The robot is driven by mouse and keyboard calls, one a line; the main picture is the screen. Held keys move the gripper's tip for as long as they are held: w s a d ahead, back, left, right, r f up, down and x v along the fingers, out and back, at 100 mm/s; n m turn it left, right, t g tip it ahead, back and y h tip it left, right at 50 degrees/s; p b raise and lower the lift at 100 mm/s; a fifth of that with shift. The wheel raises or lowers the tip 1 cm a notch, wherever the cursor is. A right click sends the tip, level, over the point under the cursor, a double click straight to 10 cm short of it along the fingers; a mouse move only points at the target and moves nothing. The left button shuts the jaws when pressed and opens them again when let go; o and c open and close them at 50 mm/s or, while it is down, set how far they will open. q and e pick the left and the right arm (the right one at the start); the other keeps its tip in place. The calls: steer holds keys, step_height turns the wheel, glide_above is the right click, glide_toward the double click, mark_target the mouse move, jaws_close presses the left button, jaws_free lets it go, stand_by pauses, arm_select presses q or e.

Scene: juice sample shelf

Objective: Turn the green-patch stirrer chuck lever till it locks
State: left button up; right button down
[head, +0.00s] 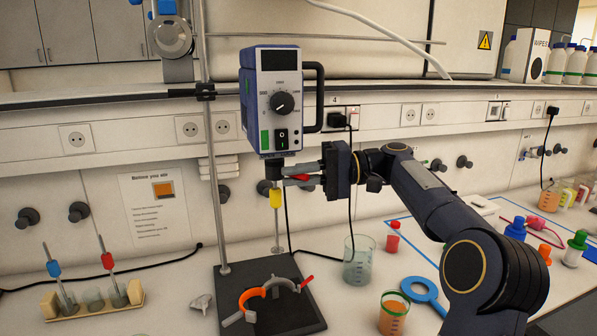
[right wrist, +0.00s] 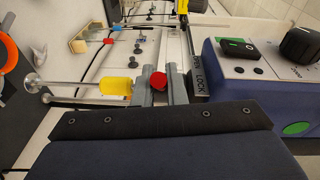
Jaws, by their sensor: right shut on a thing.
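The blue and white stirrer motor (head: 279,105) hangs on an upright rod, with a green patch (head: 265,139) low on its front. The green patch also shows in the right wrist view (right wrist: 296,129). Below the motor is the dark chuck (head: 271,168), above a yellow collar (head: 276,198) on the stirring shaft. My right gripper (head: 300,174) reaches in from the right at chuck height. It is shut on the lever, whose red end (right wrist: 158,81) shows at its fingers. A "LOCK" label (right wrist: 199,78) sits beside them. Much of the lever is hidden. My left gripper is not in view.
An orange and grey clamp ring (head: 266,293) is on the dark stand base (head: 312,322) below. A glass beaker (head: 358,262) and an orange-filled beaker (head: 393,314) stand to its right. A test-tube rack (head: 92,303) with stirrers is at left.

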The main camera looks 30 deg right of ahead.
stand_by(0.4)
steer(key=c, duration=1.5)
jaws_free()
steer(key=shift+d, duration=0.1)
steer(key=v, duration=0.7)
steer(key=shift+d, duration=0.35)
steer(key=shift+s, duration=0.1)
